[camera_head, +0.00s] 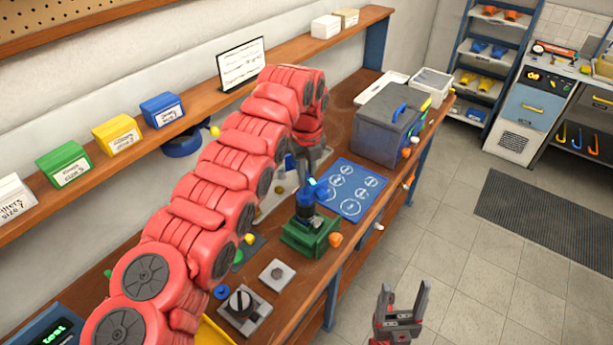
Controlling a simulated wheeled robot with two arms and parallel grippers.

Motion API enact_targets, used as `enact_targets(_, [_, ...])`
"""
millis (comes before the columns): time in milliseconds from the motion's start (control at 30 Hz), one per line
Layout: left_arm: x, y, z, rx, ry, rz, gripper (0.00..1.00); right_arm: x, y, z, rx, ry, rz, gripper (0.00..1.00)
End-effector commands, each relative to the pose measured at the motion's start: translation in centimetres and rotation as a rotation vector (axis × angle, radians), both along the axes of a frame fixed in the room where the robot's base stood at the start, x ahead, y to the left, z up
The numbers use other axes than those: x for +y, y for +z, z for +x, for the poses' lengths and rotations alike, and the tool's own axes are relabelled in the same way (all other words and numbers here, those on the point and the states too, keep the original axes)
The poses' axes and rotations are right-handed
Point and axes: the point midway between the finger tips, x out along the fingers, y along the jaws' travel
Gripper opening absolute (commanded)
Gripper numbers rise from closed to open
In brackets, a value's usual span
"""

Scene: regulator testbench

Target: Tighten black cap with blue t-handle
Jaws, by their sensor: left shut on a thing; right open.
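My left gripper (318,175) is shut on the blue t-handle (317,190), reaching down from the far end of my red arm. The t-handle sits at the top of a dark upright part, apparently the black cap (304,208), held in a green fixture (312,238) on the wooden bench (330,268). The small parts overlap, so I cannot tell exactly how the t-handle and cap fit together. My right gripper (402,305) is open and empty, over the floor to the right of the bench.
A blue mat with white circles (350,188) lies behind the fixture, with a grey toolbox (385,122) further back. A metal block with a black knob (243,305) and a metal plate (277,274) lie nearer. My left arm hides much of the bench.

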Motion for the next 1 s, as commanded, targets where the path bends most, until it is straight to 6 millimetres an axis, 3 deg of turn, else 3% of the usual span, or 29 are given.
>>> enact_targets(1000, [0.0,3.2,0.1,-0.002,0.000,0.000,0.00,0.0,1.7,0.0,0.000,0.000,0.000,0.65])
